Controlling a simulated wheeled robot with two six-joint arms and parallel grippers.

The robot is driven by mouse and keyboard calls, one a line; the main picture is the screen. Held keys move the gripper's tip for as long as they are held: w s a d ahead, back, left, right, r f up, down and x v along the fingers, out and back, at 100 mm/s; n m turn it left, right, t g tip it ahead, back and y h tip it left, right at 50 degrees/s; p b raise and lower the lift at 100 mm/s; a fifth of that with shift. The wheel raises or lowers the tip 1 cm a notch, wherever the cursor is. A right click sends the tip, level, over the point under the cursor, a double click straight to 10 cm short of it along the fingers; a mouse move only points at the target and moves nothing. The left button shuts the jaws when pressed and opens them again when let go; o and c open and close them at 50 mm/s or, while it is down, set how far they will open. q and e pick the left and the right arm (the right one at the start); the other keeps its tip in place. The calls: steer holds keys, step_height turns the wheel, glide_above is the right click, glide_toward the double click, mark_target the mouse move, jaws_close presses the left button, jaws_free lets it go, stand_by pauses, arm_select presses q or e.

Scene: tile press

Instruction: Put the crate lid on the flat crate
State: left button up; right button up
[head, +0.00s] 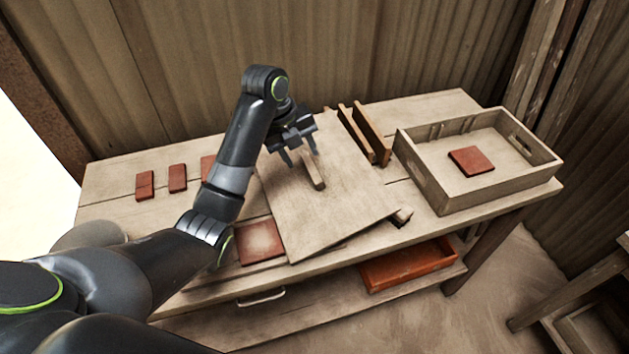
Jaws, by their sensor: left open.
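The crate lid (340,205) is a flat pale wooden board with a bar handle (314,171) on its upper face. It lies on the workbench left of the flat crate, apart from it. The flat crate (433,182) is an open wooden box at the right end of the bench, with a red tile (471,161) inside. My left gripper (300,154) is open, with its fingertips close to the far end of the handle. I cannot tell whether they touch it. My right gripper is not in view.
A square reddish tile (260,242) lies by the lid's left edge. Wooden slats (365,136) stand between lid and crate. An orange tray (410,265) sits on the lower shelf.

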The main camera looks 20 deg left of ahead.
mark_target(311, 167)
arm_select(q)
steer(key=x, duration=0.4)
steer(key=shift+w+d+p, duration=0.3)
steer(key=shift+p, duration=0.1)
steer(key=shift+f, duration=0.45)
steer(key=shift+w, duration=0.1)
jaws_close()
